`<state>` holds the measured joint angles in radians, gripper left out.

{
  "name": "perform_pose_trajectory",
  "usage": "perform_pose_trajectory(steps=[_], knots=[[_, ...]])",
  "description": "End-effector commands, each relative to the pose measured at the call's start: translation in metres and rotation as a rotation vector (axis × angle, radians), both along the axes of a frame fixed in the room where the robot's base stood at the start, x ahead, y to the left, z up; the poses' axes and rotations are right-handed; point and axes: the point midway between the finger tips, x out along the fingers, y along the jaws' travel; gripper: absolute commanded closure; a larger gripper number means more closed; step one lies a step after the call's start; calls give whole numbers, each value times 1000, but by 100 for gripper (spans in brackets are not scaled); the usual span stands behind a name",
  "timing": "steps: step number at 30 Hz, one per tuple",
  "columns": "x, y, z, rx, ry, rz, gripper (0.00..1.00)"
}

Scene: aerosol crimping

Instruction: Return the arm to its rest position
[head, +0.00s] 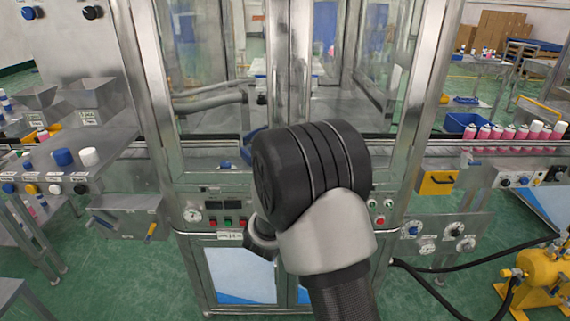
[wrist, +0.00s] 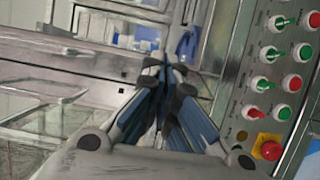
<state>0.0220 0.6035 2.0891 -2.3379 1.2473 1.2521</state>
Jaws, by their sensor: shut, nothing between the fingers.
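My gripper (wrist: 165,72) shows in the wrist view with its two fingers together, shut and empty. It points toward a metal machine frame (wrist: 100,50) and sits left of a control panel (wrist: 275,75). In the head view my arm rises in front of the glass-walled crimping cabinet (head: 290,65). The arm's large black joint hides part of the cabinet front, and I cannot make out the gripper's fingers there.
A conveyor with pink cans (head: 505,132) runs at the right, with a blue bin (head: 461,122) beside it. A side bench with blue and white knobs (head: 62,157) stands at the left. A yellow pump (head: 545,275) with black hoses is on the green floor at the lower right.

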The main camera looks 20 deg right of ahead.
Motion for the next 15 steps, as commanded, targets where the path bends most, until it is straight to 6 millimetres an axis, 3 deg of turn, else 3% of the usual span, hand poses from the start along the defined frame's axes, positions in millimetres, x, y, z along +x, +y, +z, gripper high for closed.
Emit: perform_pose_trajectory(steps=[5,8,11,15], knots=[[-4,-2,1,1,-1,-3,100],[-14,-9,11,8,-2,-45,100],[-44,-26,33,37,5,-157,100],[-120,-49,62,156,44,-379,100]])
